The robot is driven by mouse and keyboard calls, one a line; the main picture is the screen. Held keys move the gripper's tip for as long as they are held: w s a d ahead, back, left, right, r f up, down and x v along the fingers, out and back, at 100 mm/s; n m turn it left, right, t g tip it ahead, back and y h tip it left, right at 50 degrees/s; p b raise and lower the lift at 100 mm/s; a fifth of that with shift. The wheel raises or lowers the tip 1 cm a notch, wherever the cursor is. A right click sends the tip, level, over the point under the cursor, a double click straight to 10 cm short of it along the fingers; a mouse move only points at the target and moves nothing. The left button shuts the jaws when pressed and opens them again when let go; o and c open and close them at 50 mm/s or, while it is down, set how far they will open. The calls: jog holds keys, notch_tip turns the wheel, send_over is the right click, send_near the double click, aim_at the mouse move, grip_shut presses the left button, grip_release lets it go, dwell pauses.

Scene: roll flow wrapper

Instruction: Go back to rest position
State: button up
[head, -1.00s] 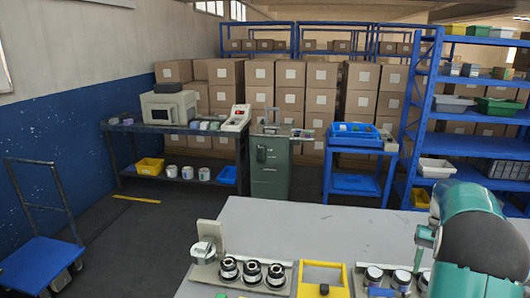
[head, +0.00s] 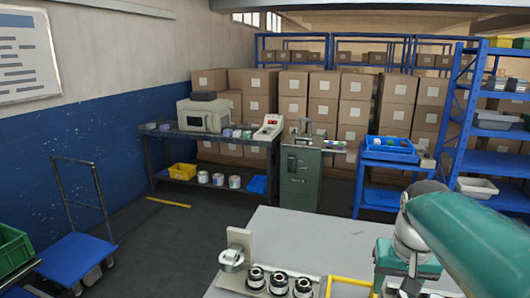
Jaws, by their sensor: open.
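My arm enters from the right edge as a thick teal link with a grey joint at its end. My gripper (head: 408,268) hangs below that joint as a teal block, over the right part of the grey worktable (head: 285,232). Its fingers are small and partly cut off by the bottom edge. I see nothing held in it. The arm hides part of the table and the things on it. Left of it stand a holder with a round metal part (head: 232,258), several black-and-silver rollers (head: 279,284) and a yellow frame (head: 345,284).
A dark bench (head: 215,137) with a beige machine stands at the back left. A green cabinet (head: 300,180) and a blue cart (head: 380,198) stand behind the table. Blue shelving (head: 462,110) is at the right, a blue trolley (head: 75,257) at the left. The floor between is clear.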

jog(key=s+a+f+n+t, duration=0.2)
jog(key=s+a+t, duration=0.1)
jog(key=s+a, duration=0.7)
jog(key=shift+a+n+t, duration=0.15)
jog(key=shift+n+t, duration=0.25)
